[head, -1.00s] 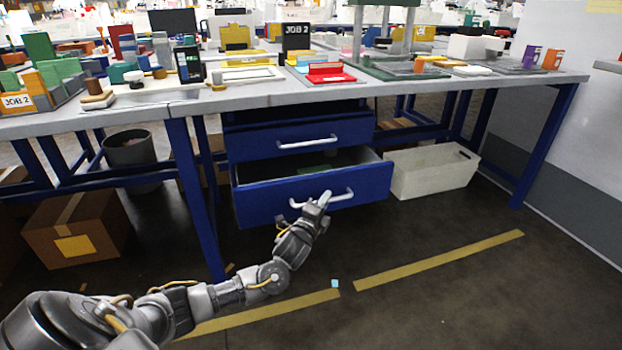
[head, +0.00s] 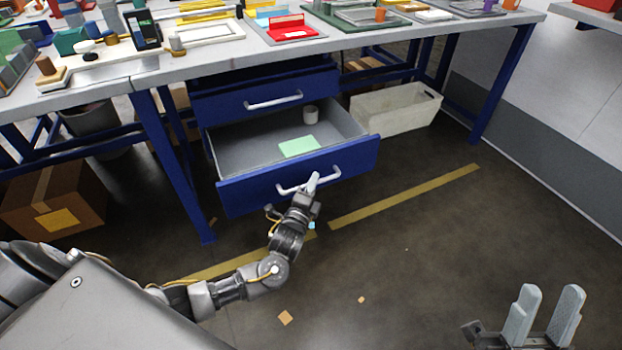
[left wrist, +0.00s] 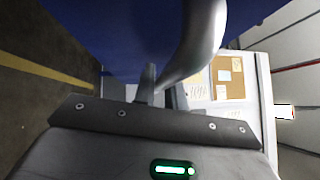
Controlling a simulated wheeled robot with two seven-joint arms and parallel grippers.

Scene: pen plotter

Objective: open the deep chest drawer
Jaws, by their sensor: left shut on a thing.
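The deep blue drawer (head: 240,192) is the lower one of the chest under the workbench. My left gripper (head: 312,183) is shut on the drawer's silver bar handle (head: 290,190). In the left wrist view the handle (left wrist: 200,40) runs close in front of the gripper, with the blue front behind. My right gripper (head: 542,312) is open and empty at the lower right, far from the drawer.
The upper drawer (head: 240,103) is closed. A white bin (head: 400,110) stands right of the chest, and a blue table leg (head: 172,165) stands to its left. A cardboard box (head: 55,200) is at the left. The floor in front is mostly clear, with yellow tape (head: 405,196).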

